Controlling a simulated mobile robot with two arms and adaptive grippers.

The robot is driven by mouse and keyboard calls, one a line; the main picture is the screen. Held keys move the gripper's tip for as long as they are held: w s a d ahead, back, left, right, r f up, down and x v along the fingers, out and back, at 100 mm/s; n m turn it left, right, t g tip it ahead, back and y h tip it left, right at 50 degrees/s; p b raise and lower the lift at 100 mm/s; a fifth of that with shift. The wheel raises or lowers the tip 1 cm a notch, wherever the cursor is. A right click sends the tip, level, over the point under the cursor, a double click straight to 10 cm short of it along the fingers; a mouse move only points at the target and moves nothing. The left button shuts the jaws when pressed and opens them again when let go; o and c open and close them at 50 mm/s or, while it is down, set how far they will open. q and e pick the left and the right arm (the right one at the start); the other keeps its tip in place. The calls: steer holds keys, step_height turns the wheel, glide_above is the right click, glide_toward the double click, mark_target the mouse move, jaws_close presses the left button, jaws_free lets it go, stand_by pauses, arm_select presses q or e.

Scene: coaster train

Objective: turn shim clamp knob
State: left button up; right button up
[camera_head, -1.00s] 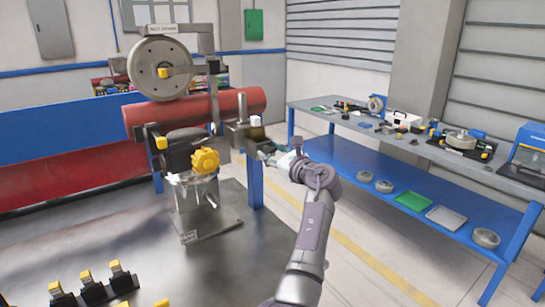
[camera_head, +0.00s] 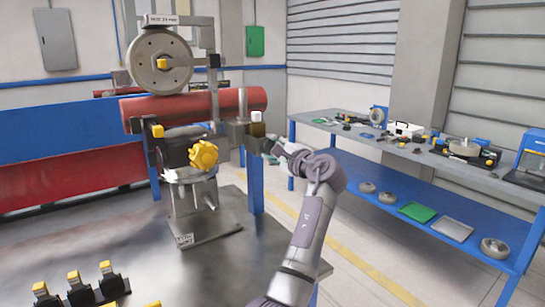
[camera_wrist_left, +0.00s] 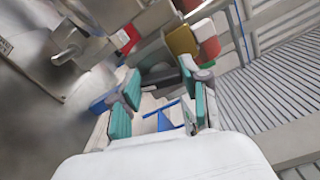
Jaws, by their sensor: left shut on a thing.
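My left gripper (camera_head: 267,147) is at the right side of the machine, just below a small post with a brass body and a white top (camera_head: 256,122). In the left wrist view its teal-padded fingers (camera_wrist_left: 160,98) stand apart around a dark piece (camera_wrist_left: 162,77), which I take for the shim clamp knob. The fingers hide much of it, and its angle cannot be told. A yellow lobed knob (camera_head: 204,155) on the machine's front is apart from the gripper, to its left. My right gripper is not in view.
A large grey wheel (camera_head: 160,62) stands above a red roller (camera_head: 185,106). A metal table (camera_head: 120,235) carries black clips with yellow tops (camera_head: 107,278) at the front left. A blue-framed bench (camera_head: 350,160) with tools and trays stands at the right. Open floor lies between.

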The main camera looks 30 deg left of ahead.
arm_select(q)
steer(key=n+b, duration=0.1)
steer(key=n, duration=0.1)
steer(key=shift+f+n+b, duration=0.1)
steer(key=shift+n+b, duration=0.2)
steer(key=shift+n, duration=0.3)
steer(key=shift+b, duration=0.3)
steer(key=o, duration=1.1)
steer(key=shift+o, duration=0.2)
steer(key=v, duration=1.2)
